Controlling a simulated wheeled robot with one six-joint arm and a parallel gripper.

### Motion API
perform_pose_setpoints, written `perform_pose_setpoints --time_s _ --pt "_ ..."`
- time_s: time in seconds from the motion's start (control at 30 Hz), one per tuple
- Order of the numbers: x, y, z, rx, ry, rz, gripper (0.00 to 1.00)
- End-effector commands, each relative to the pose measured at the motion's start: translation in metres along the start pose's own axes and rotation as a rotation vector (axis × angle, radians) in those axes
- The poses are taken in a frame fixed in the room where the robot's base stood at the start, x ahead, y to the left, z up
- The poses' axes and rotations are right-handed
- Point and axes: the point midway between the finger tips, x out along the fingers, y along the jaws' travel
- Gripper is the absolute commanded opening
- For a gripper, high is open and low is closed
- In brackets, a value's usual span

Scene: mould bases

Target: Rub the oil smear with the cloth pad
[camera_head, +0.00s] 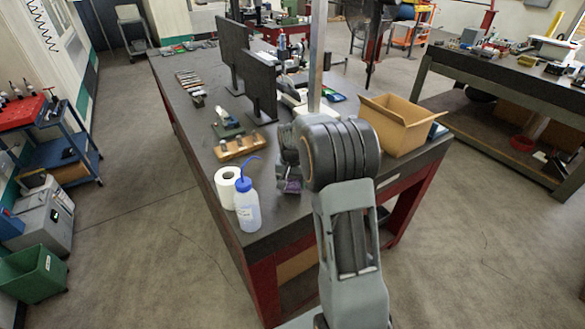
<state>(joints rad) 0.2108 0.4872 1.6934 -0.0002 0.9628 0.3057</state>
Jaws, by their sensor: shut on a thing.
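My arm reaches over the near end of the dark workbench (285,222) and hides part of its top. My gripper (290,176) points down at the left of the arm, low over the bench, and is shut. A small purple piece, which looks like the cloth pad (291,187), shows at its fingertips. I cannot tell whether the pad touches the bench top. I cannot make out the oil smear; the arm and gripper cover part of the surface there.
A blue-capped wash bottle (248,207) and a paper roll (228,187) stand left of my gripper. A wooden block with holes (240,147) lies behind them. An open cardboard box (398,125) stands to the right. Monitors (262,87) stand farther back.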

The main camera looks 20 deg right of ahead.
Motion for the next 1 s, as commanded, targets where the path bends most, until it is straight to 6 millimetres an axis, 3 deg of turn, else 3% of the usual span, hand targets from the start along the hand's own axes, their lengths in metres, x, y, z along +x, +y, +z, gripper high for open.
perform_pose_setpoints --time_s 0.5,1.0 --pt "-0.050 -0.004 0.001 -0.005 0.002 -0.001 0.46" --pt "-0.053 -0.004 0.001 -0.005 0.002 -0.001 0.46"
